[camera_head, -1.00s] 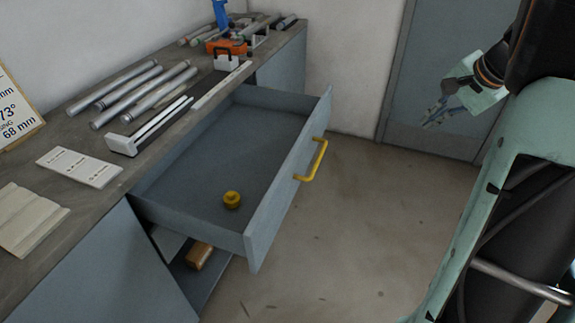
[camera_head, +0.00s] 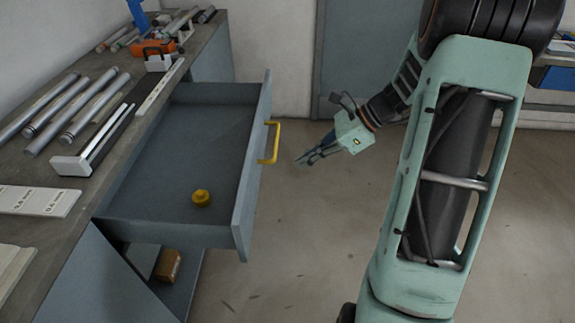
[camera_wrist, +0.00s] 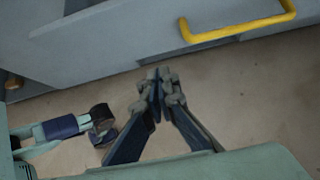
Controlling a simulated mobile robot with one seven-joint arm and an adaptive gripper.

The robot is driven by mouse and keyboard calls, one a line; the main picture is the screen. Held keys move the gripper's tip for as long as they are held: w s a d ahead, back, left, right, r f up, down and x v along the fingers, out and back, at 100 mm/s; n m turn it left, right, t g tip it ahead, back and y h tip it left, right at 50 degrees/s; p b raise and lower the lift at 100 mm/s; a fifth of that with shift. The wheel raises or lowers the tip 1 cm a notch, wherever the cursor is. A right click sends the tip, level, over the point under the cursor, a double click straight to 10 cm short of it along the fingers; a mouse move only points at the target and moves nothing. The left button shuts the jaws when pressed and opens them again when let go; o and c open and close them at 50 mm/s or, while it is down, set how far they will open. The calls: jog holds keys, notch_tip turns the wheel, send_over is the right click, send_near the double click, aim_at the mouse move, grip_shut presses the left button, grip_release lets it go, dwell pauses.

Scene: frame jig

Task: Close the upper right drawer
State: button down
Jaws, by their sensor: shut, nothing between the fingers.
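The grey drawer (camera_head: 252,185) is pulled well out from under the workbench. A yellow bar handle (camera_head: 274,142) is on its front panel. In the wrist view the drawer front (camera_wrist: 130,35) fills the top, with the handle (camera_wrist: 238,30) at the upper right. My gripper (camera_head: 300,161) is to the right of the drawer front, a little apart from the handle. In the wrist view my gripper (camera_wrist: 160,75) is shut and empty, its fingertips together below and left of the handle. A yellow round knob-like part (camera_head: 201,198) lies inside the drawer.
The workbench top (camera_head: 85,180) holds metal tubes (camera_head: 95,105), a white-ended rail (camera_head: 72,165) and an orange tool (camera_head: 154,47). A brown block (camera_head: 168,266) lies in the space below the drawer. The floor (camera_head: 290,240) right of the drawer is clear.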

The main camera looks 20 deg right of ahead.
aim_at(256, 183)
jog(key=shift+w+a+r+b+x, duration=0.1)
jog(key=shift+a+r+b+x, duration=0.25)
jog(key=shift+x, duration=1.55)
jog(key=shift+w+a+r+b+x, duration=0.15)
jog(key=shift+a+r+b+x, duration=0.15)
jog(key=shift+x, duration=1.65)
jog(key=shift+w+a+r+b+x, duration=0.1)
jog(key=shift+a+r+b+x, duration=0.2)
jog(key=shift+x, duration=1.6)
jog(key=w+a+p, duration=0.2)
jog(key=w+a, duration=0.1)
jog(key=a, duration=0.7)
jog(key=w+a+p, duration=0.2)
jog(key=w+a, duration=0.1)
jog(key=a, duration=0.7)
jog(key=w+a+p, duration=0.2)
jog(key=w+a, duration=0.1)
jog(key=a, duration=0.7)
jog(key=shift+w+a+r, duration=0.1)
jog(key=shift+w+a, duration=0.1)
jog(key=shift+w, duration=0.2)
jog(key=shift+a+r, duration=0.2)
jog(key=shift+w, duration=0.1)
